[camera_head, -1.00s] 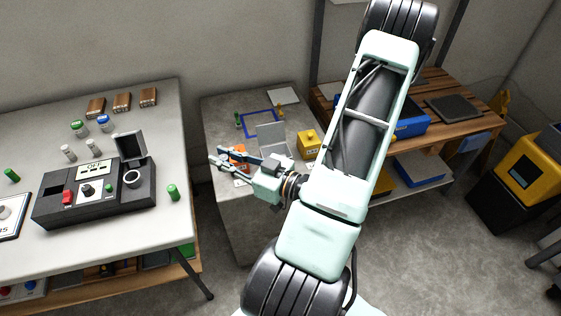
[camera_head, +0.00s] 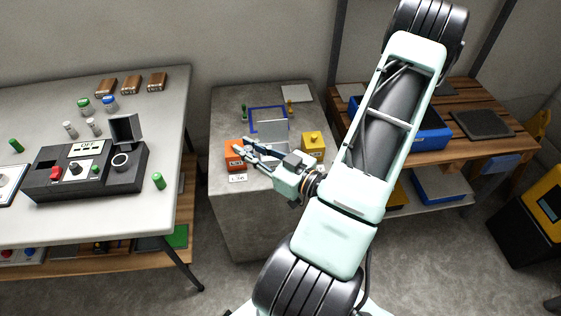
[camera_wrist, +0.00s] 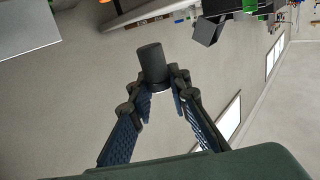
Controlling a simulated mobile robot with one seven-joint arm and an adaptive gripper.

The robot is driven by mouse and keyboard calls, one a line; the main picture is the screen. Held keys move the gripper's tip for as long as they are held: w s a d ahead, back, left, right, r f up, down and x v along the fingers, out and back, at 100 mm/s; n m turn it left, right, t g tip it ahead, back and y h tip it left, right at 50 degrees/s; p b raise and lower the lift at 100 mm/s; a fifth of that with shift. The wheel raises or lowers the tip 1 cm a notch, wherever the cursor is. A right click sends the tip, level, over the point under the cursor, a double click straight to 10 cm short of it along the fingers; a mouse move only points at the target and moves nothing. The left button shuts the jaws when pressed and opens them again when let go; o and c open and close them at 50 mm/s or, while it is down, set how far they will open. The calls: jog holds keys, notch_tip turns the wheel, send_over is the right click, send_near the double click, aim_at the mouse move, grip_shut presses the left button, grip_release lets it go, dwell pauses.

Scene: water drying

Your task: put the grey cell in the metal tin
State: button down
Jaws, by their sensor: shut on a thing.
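My gripper (camera_head: 243,149) is shut on the grey cell (camera_wrist: 152,63), a dark grey cylinder that sticks out past the fingertips in the wrist view (camera_wrist: 156,88). In the head view I cannot make out the cell clearly. The fingers show there in front of the orange box (camera_head: 233,161). A grey metal tin with a raised lid (camera_head: 274,130) stands on the grey stand, just beyond and to the right of my fingers. My gripper partly hides its lower part.
The grey stand (camera_head: 240,215) also bears a yellow box (camera_head: 313,141), a blue frame (camera_head: 267,112) and a white label (camera_head: 238,178). The left table (camera_head: 60,225) holds a black device (camera_head: 85,172) and several small cylinders. A wooden bench (camera_head: 455,145) is at the right.

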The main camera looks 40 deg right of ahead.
jog(key=shift+d+f+b, duration=0.3)
jog(key=shift+d+b, duration=0.1)
jog(key=shift+b, duration=0.1)
jog(key=d+f+b, duration=0.1)
jog(key=d+b, duration=0.1)
jog(key=b, duration=1.2)
send_over(275, 147)
jog(key=s+a, duration=0.2)
jog(key=s, duration=0.1)
notch_tip(275, 147, down, 8)
notch_tip(275, 147, down, 4)
jog(key=shift+w+r+b, duration=0.15)
jog(key=shift+b, duration=0.25)
jog(key=shift+f+b, duration=0.35)
jog(key=shift+f, duration=0.2)
jog(key=c, duration=2.1)
grip_release()
